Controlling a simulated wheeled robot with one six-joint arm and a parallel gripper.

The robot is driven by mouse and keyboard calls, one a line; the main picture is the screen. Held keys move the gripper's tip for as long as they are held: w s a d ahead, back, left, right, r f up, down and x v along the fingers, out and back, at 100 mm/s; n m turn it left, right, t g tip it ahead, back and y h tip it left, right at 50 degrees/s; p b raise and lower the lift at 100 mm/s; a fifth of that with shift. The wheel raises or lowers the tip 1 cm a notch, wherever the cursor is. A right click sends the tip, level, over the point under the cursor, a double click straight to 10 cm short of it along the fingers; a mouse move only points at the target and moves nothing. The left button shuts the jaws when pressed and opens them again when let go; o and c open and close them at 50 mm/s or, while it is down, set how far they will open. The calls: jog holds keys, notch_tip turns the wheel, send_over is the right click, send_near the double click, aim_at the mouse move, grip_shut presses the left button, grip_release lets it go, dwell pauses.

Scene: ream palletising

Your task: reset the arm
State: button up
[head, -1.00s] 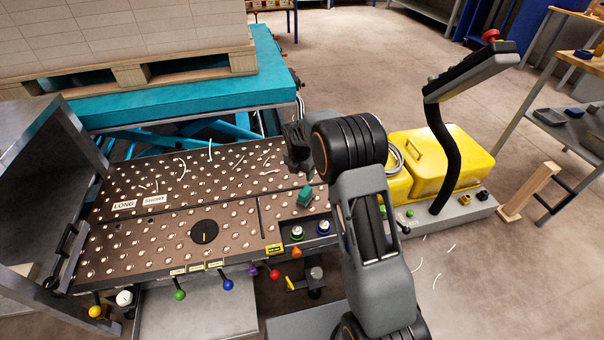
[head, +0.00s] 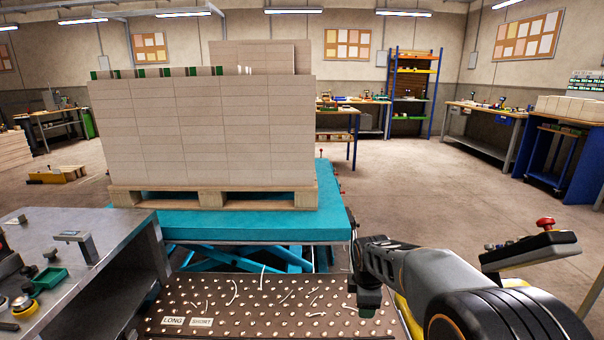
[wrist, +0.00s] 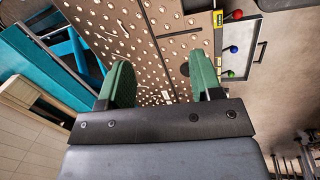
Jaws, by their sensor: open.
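My gripper (wrist: 160,85) is open and empty in the wrist view, its two green finger pads apart with the studded brown table (wrist: 135,40) beyond them. In the head view my arm reaches in from the lower right, and my gripper (head: 368,305) hangs at the right edge of the studded table (head: 262,300). Nothing is between the fingers.
A pallet of stacked reams (head: 205,135) stands on a teal lift table (head: 245,228) beyond the studded table. A grey bench (head: 100,235) is at the left. Open floor (head: 415,185) lies behind.

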jog(key=s+r+m+t+p, duration=0.1)
jog(key=s+r+m+p, duration=1.4)
jog(key=s+r, duration=0.4)
notch_tip(320, 180, up, 4)
jog(key=shift+f+m+t+y+p, duration=0.1)
jog(key=shift+m+t+y+p, duration=0.25)
jog(key=shift+m, duration=0.25)
jog(key=shift+c, duration=0.3)
